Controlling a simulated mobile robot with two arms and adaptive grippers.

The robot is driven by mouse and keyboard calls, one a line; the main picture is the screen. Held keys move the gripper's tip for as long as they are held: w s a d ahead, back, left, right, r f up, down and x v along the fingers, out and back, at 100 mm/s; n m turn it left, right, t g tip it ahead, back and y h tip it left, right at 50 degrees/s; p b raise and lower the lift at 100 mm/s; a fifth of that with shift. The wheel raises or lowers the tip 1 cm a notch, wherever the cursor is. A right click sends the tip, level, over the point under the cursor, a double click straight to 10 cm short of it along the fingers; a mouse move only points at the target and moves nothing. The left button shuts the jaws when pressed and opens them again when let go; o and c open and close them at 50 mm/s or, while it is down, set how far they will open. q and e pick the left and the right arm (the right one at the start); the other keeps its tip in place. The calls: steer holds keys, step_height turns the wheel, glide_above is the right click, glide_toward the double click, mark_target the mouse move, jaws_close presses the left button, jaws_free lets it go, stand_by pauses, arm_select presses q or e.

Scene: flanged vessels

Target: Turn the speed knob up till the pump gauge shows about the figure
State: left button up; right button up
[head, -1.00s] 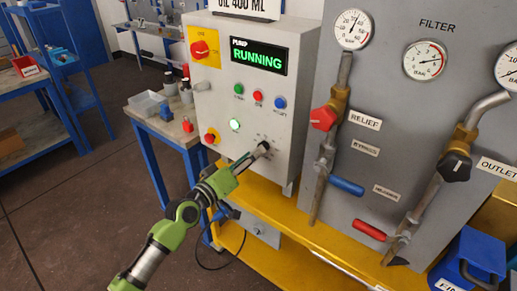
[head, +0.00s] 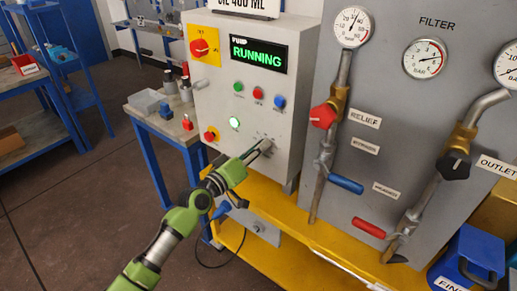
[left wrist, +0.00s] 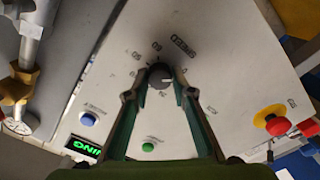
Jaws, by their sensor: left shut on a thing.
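The dark round speed knob (left wrist: 160,75) sits on the grey control box, amid a printed number scale. In the left wrist view both fingertips are around it, one on each side. My left gripper (head: 262,149) is shut on the knob at the lower right of the box; in the head view the fingers hide most of it. A white mark shows on the knob's face. A round gauge (head: 351,27) at the top left of the grey panel has its needle near upright, leaning right; its name is not readable. My right gripper is not in view.
The box display (head: 258,57) reads RUNNING in green. Coloured buttons and a red stop button (left wrist: 276,124) share the box face. A FILTER gauge (head: 425,59), a red relief handle (head: 323,115) and pipes stand to the right. A yellow frame (head: 270,220) runs below.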

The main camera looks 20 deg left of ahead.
arm_select(q)
steer(key=m, duration=0.5)
steer(key=shift+b, duration=0.35)
steer(key=o, duration=1.1)
steer(key=v, duration=1.2)
